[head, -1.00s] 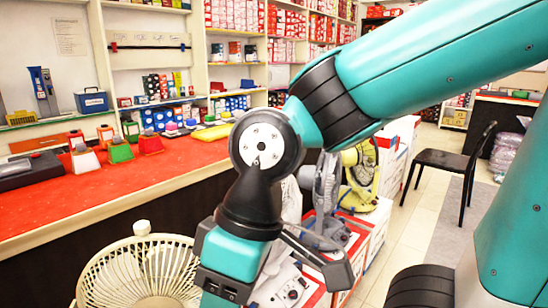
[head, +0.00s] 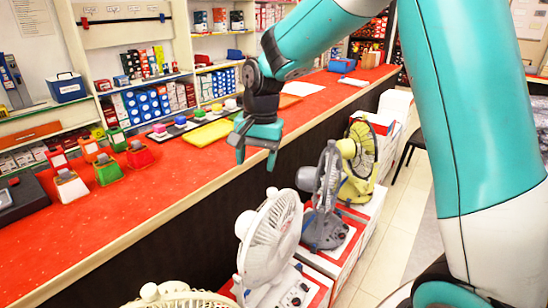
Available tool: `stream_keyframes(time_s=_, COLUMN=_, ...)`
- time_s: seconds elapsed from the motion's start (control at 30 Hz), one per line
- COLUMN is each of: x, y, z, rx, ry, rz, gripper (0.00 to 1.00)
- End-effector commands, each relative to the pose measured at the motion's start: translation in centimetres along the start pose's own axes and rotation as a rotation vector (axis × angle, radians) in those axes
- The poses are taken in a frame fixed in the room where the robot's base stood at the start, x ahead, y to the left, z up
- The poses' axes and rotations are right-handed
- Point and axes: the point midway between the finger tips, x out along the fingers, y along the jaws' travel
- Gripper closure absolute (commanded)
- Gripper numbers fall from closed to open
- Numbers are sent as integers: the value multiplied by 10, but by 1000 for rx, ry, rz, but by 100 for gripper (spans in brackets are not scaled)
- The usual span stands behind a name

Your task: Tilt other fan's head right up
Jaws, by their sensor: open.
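Several fans stand in a row on boxes along the counter front. A cream fan (head: 180,296) shows only its top at the bottom edge. My gripper (head: 256,160) is open and empty, pointing down. In the picture it is above the white fan and left of the grey fan, with the counter behind. It touches no fan that I can see.
The long red counter (head: 150,200) runs along the left, carrying small coloured stands (head: 108,168) and a dark device. Stocked shelves line the back wall. Red and white boxes (head: 345,238) support the fans. Tiled floor (head: 385,250) is open to the right.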

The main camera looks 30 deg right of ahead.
Motion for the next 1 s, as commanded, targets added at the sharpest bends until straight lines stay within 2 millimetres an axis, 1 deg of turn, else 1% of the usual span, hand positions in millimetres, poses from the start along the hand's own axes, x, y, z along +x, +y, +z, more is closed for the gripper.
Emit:
stream_keyframes(time_s=0.03, x=-20, y=-2, z=-27, rx=132, ry=8, rz=25, gripper=39)
stream_keyframes(time_s=0.1, x=-21, y=-1, z=-59, rx=301, ry=26, rz=49, gripper=39)
stream_keyframes(time_s=0.2, x=-20, y=4, z=-91, rx=486, ry=48, rz=75, gripper=39)
stream_keyframes(time_s=0.3, x=-16, y=9, z=-110, rx=597, ry=63, rz=88, gripper=39)
stream_keyframes(time_s=0.4, x=-10, y=12, z=-118, rx=645, ry=69, rz=94, gripper=39)
stream_keyframes(time_s=0.47, x=-4, y=13, z=-119, rx=654, ry=69, rz=96, gripper=39)
stream_keyframes(time_s=0.57, x=10, y=15, z=-119, rx=653, ry=69, rz=97, gripper=39)
stream_keyframes(time_s=0.67, x=30, y=17, z=-120, rx=652, ry=68, rz=97, gripper=39)
stream_keyframes(time_s=1.0, x=107, y=26, z=-122, rx=649, ry=68, rz=96, gripper=39)
